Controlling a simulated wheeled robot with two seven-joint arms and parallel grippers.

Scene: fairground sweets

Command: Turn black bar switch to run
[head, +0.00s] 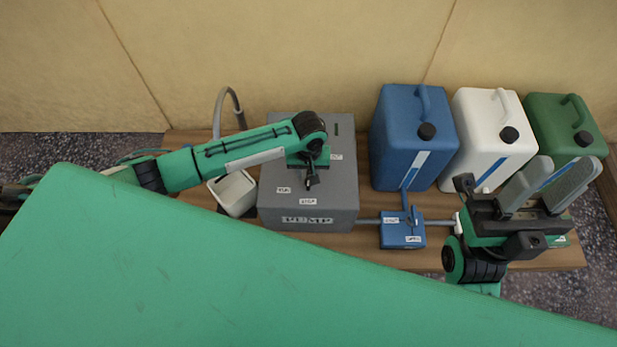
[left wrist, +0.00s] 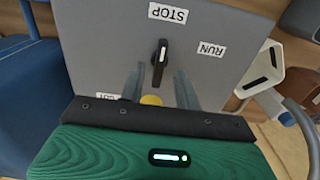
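The grey pump box (head: 335,190) stands on a wooden board, with a STOP label (head: 308,201) and a RUN label (head: 284,190) on top. In the left wrist view the black bar switch (left wrist: 160,62) sits on its grey face; its white-marked end points toward the STOP label (left wrist: 167,13). The RUN label (left wrist: 212,49) is to its right. My left gripper (left wrist: 158,80) is over the box, fingers apart on either side of the switch, with nothing held; contact cannot be told. In the head view my wrist mostly covers the switch. My right gripper (head: 547,190) is open and empty at the right.
Blue (head: 412,140), white (head: 490,140) and green (head: 565,125) canisters stand behind on the right. A small blue valve box (head: 402,230) joins the pump by a pipe. A white container (head: 234,193) is left of the pump. A yellow round part (left wrist: 151,100) shows between my left fingers.

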